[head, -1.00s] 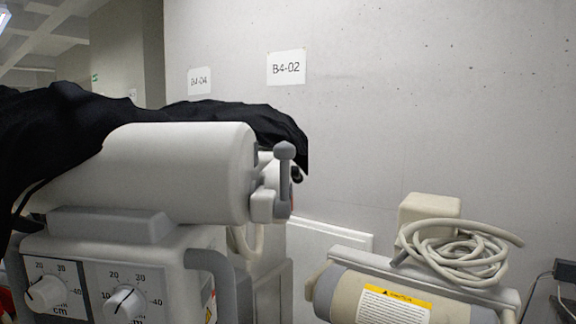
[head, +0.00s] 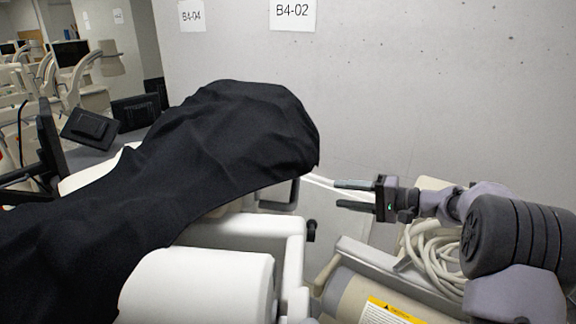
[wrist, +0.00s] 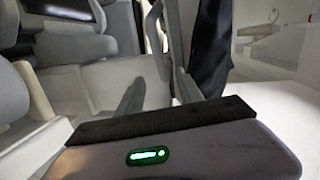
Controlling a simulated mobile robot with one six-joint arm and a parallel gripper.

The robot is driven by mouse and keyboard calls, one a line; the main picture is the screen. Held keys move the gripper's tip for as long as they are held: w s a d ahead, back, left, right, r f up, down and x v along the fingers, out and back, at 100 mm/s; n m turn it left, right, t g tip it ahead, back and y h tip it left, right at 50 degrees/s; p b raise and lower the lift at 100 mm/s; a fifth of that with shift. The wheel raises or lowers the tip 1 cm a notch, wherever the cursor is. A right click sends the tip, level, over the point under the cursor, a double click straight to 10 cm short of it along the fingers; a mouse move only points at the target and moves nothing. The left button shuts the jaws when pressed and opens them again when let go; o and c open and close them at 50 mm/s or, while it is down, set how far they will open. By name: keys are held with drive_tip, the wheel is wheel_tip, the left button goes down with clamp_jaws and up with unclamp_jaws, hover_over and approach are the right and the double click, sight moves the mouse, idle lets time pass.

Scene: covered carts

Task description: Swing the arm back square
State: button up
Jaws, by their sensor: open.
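A cart's arm lies under a black cloth (head: 235,135) that slopes from the lower left up to a rounded end near the wall. A grey loop handle (head: 283,194) shows just below the cloth's right end. My gripper (head: 354,194) is right of that handle, open and empty, with its fingers pointing left. It seems apart from the handle. In the wrist view its open fingers (wrist: 158,90) show, and the black cloth (wrist: 208,48) hangs just beyond them. How the arm under the cloth is angled is hidden.
A white cylinder (head: 197,284) is in front of the cloth. At the lower right, a beige tube with a yellow label (head: 390,312) and coiled cable (head: 432,252) sit below my arm. The concrete wall (head: 430,90) is behind. Monitors (head: 92,128) stand at left.

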drive_tip(key=p+x, duration=0.3)
drive_tip(key=x, duration=1.4)
drive_tip(key=shift+a+p, duration=0.3)
drive_tip(key=shift+a, duration=0.05)
drive_tip(key=shift+f, duration=0.15)
drive_tip(key=shift+c, duration=0.4)
clamp_jaws()
